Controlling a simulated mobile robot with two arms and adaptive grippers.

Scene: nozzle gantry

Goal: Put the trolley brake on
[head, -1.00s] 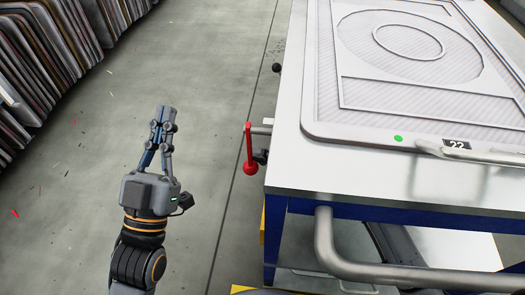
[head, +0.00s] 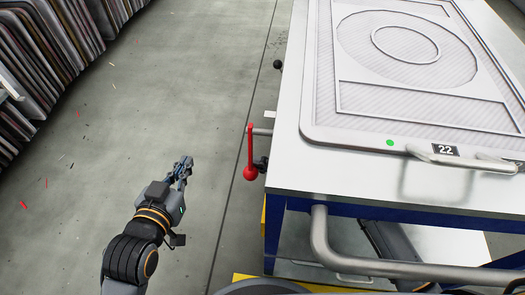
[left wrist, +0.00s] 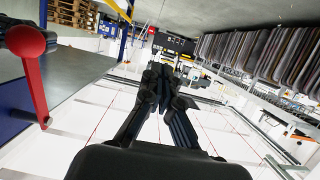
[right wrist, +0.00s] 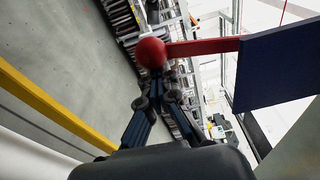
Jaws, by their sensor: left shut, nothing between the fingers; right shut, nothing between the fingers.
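The trolley brake lever (head: 250,150) is red with a red ball at its lower end, and hangs from a short bar on the trolley's left side. My left gripper (head: 184,163) is shut and empty, to the left of the lever and apart from it. In the left wrist view the lever (left wrist: 35,88) is at the left edge, clear of the shut fingers (left wrist: 160,72). In the right wrist view the red ball (right wrist: 151,53) shows just past the tips of my shut right gripper (right wrist: 158,82); whether they touch, I cannot tell. The right gripper is hidden in the head view.
The trolley (head: 285,150) has a pale top, a blue frame and a grey push handle (head: 335,262). A framed panel (head: 375,140) tagged 22 lies on top. A small black knob (head: 277,64) sticks out farther back. Bare floor (head: 165,90) lies left, with stacked panels beyond.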

